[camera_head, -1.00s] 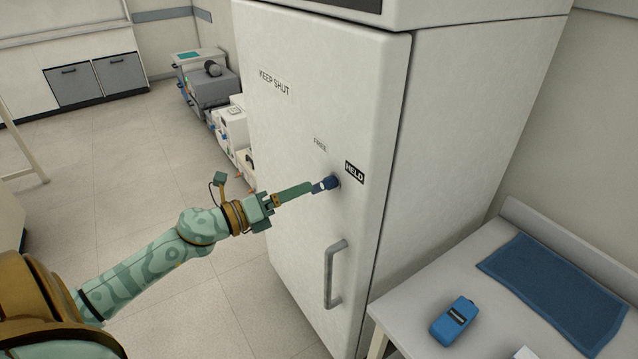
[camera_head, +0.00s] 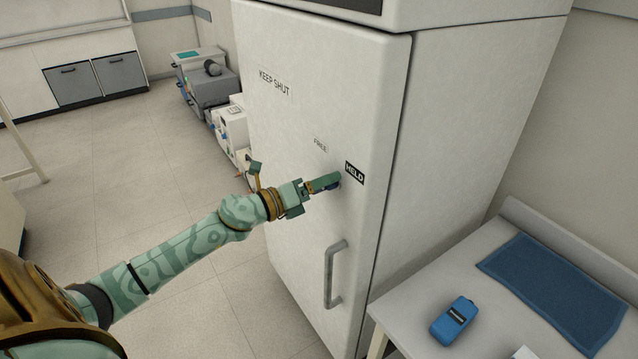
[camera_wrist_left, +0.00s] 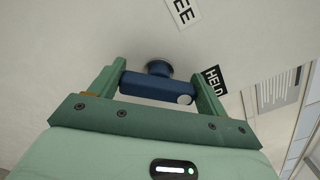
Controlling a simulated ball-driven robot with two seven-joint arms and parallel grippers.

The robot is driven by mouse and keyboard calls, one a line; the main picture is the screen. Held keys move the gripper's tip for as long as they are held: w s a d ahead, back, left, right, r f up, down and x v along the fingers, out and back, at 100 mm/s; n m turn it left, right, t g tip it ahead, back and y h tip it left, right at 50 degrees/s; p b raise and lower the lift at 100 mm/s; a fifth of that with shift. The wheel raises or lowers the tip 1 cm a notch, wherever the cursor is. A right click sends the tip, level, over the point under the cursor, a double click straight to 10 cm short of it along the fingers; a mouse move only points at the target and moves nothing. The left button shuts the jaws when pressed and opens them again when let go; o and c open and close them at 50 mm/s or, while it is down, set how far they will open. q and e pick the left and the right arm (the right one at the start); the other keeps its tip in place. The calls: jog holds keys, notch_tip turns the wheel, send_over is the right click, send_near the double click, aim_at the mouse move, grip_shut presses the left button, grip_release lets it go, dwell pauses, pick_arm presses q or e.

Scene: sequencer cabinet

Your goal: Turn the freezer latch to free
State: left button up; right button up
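The freezer (camera_head: 320,80) has a white door with a "FREE" label (camera_head: 320,145) and a "HELD" label (camera_head: 354,173). The latch (camera_wrist_left: 150,87) is a dark blue bar on a round stem. Its white-marked end lies near the "HELD" label in the left wrist view. My left gripper (camera_head: 336,180) is at the latch, one finger at each end of the bar. The fingers are wide apart, and I cannot tell whether they touch it. In the head view the gripper hides most of the latch. My right gripper is out of view.
A grey door handle (camera_head: 335,274) stands out below the latch. A table (camera_head: 415,300) at the right holds a blue device (camera_head: 454,321) and a blue mat (camera_head: 555,290). Boxy equipment (camera_head: 210,85) stands behind the freezer on the left.

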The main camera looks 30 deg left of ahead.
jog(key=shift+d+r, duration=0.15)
pick_arm(q)
jog(key=shift+n+p, duration=1)
jog(key=shift+n, duration=0.3)
jog(key=n+p, duration=0.2)
jog(key=n, duration=0.1)
jog(key=n+p, duration=0.2)
jog(key=n, duration=0.1)
jog(key=shift+a+f, duration=0.15)
jog(key=n+p, duration=0.1)
jog(key=n, duration=0.1)
jog(key=n+p, duration=0.2)
jog(key=n, duration=0.1)
jog(key=shift+f+n, duration=0.2)
jog(key=shift+n, duration=0.1)
jog(key=shift+f+n+p, duration=0.25)
jog(key=shift+n+p, duration=0.85)
jog(key=shift+n, duration=0.7)
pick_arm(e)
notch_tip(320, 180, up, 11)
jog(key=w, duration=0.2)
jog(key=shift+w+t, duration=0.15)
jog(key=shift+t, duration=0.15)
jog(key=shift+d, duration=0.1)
pick_arm(q)
jog(key=o, duration=1)
